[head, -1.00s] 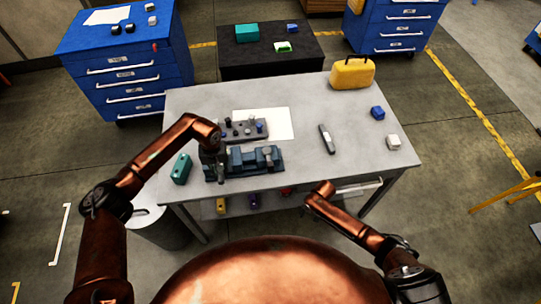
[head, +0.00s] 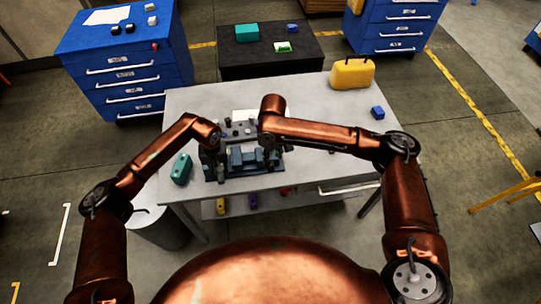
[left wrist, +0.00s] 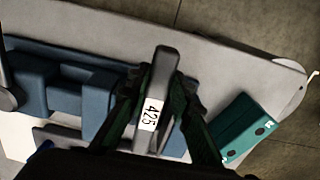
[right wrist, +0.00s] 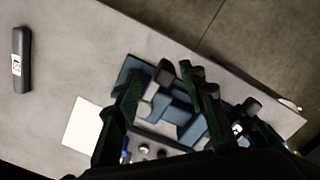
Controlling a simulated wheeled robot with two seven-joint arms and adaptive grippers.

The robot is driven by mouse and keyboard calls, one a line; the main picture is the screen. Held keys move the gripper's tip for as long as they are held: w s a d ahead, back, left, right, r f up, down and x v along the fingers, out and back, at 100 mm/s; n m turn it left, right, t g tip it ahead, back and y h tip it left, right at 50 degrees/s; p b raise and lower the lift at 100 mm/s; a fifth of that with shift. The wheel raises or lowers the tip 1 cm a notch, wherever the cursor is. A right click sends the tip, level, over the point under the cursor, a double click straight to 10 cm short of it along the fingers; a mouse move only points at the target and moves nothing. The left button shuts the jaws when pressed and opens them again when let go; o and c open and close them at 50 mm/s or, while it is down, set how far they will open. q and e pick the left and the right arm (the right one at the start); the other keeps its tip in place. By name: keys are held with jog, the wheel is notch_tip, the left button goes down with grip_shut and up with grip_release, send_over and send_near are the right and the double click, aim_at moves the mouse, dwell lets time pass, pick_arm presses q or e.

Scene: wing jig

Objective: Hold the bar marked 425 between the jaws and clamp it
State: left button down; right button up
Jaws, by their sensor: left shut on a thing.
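The dark bar marked 425 (left wrist: 150,112) is in my left gripper (left wrist: 160,80), which is shut on it, label showing. In the head view my left gripper (head: 213,158) is at the left end of the blue vise (head: 245,160) and hides most of the bar. The vise's blue blocks (left wrist: 85,92) show left of the bar in the left wrist view. I cannot tell whether the bar sits between the jaws. My right gripper (right wrist: 162,78) is open around the vise's grey handle (right wrist: 164,73), at the vise's other end; contact is unclear.
A teal block (left wrist: 243,127) lies near the vise by the table edge. Another dark labelled bar (right wrist: 21,60) lies on the table. A small-parts rack (head: 238,132) and white sheet (right wrist: 85,128) are behind the vise. A yellow case (head: 352,73) and blue cube (head: 377,112) stand at right.

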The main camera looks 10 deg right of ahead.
jog(key=shift+w+a+r, duration=0.25)
jog(key=shift+a+r, duration=0.15)
jog(key=shift+a+f, duration=0.1)
jog(key=shift+f, duration=0.05)
jog(key=shift+w+f, duration=0.1)
jog(key=shift+f, duration=3.05)
jog(key=shift+c, duration=0.5)
